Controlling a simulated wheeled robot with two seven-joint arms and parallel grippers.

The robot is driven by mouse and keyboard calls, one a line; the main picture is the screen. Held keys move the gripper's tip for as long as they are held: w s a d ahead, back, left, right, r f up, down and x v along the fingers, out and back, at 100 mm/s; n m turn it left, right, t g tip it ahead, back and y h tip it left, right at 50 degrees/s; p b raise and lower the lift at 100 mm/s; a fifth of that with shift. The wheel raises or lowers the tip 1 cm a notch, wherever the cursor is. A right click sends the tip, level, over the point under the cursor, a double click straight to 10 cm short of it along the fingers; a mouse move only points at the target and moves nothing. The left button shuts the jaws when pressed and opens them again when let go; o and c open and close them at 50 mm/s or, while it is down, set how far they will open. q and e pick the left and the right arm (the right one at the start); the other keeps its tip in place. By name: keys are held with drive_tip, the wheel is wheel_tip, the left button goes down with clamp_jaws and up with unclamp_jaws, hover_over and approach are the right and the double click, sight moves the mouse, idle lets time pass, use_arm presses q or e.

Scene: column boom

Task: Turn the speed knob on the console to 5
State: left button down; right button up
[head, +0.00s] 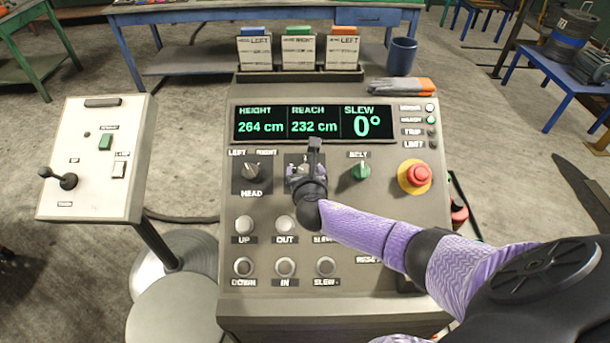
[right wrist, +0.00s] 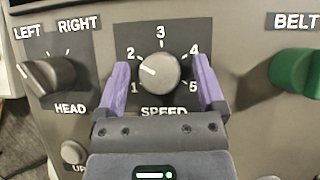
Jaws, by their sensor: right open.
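The speed knob (right wrist: 159,72) is a round grey knob on a dark plate with the numbers 1 to 5 around it. Its white mark points left and slightly up, nearest the 2. My right gripper (right wrist: 160,80) is open, with one purple finger on each side of the knob and a gap to each. In the head view my right gripper (head: 304,170) covers the speed knob on the console (head: 395,235). My left gripper is not in view.
The head switch (head: 252,171) is left of the speed knob and the green belt knob (head: 361,171) is right. A red stop button (head: 418,174) sits farther right. White buttons lie below. The display (head: 314,124) above reads height 264 cm, reach 232 cm, slew 0°.

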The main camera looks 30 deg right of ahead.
drive_tip(key=shift+w+d, duration=0.1)
drive_tip(key=shift+w, duration=0.1)
drive_tip(key=shift+c, duration=0.3)
clamp_jaws()
